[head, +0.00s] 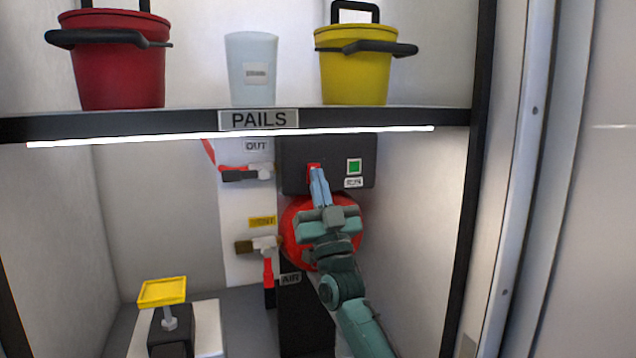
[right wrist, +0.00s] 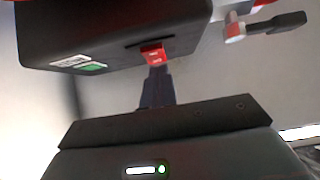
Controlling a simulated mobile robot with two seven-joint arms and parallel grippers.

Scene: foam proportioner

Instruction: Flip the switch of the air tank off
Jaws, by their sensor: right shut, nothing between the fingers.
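A dark switch box (head: 296,150) hangs on the back wall under the shelf. It carries a red rocker switch (head: 313,168) on the left and a green square (head: 354,166) on the right. The red switch also shows in the right wrist view (right wrist: 155,54), with small markings I cannot read. My right gripper (head: 319,178) is shut and empty, its fingertips at the red switch, touching or very near it. The red tank (head: 294,222) sits below the box, partly hidden behind my right gripper. My left gripper is not in view.
A shelf labelled PAILS (head: 258,120) spans above, holding a red pail (head: 118,65), a clear cup (head: 252,60) and a yellow pail (head: 353,75). A yellow-topped item (head: 162,291) stands lower left.

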